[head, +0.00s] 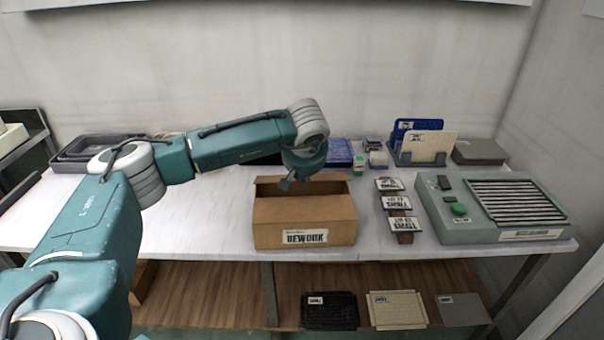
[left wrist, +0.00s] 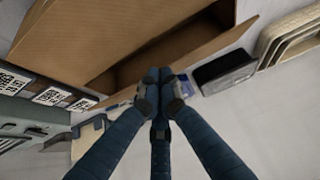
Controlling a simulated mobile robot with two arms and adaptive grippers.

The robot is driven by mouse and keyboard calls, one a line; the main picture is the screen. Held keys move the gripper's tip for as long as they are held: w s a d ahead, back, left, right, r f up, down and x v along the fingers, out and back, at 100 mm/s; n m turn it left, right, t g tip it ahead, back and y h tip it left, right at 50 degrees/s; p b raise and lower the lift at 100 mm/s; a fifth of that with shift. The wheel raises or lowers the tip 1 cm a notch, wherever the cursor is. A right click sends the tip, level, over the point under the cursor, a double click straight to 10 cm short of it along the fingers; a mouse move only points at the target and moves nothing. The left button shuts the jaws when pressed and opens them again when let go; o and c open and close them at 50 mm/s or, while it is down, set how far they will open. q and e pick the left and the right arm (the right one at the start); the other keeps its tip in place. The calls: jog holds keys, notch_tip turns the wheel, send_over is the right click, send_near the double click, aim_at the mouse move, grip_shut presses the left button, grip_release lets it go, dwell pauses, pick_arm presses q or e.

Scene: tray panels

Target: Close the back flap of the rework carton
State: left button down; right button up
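The rework carton (head: 305,221) is a brown box with its "REWORK" label facing front, standing near the table's front edge. Its top looks open in the head view. Its back flap (head: 325,186) stands up along the rear edge; its exact angle is hard to tell. My left gripper (head: 285,185) is over the carton's rear part, pointing down. In the left wrist view the gripper (left wrist: 161,78) has its fingertips together, next to a long cardboard strip that seems to be the back flap (left wrist: 200,45). I cannot tell whether they touch. My right gripper is not in view.
Label cards (head: 397,203) and a grey panel device (head: 490,208) stand right of the carton. Stacked dark trays (head: 85,150) lie at the left. The tabletop left of the carton is clear.

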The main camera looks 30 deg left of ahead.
pick_arm(q)
jog(key=shift+s+d+f+b, duration=0.15)
jog(key=shift+s+f+b, duration=0.15)
jog(key=shift+f, duration=0.3)
jog(key=shift+s+d+f+b, duration=0.15)
jog(key=shift+s+f+b, duration=0.1)
jog(key=shift+f, duration=0.3)
jog(key=shift+w+f, duration=0.1)
jog(key=shift+w, duration=0.05)
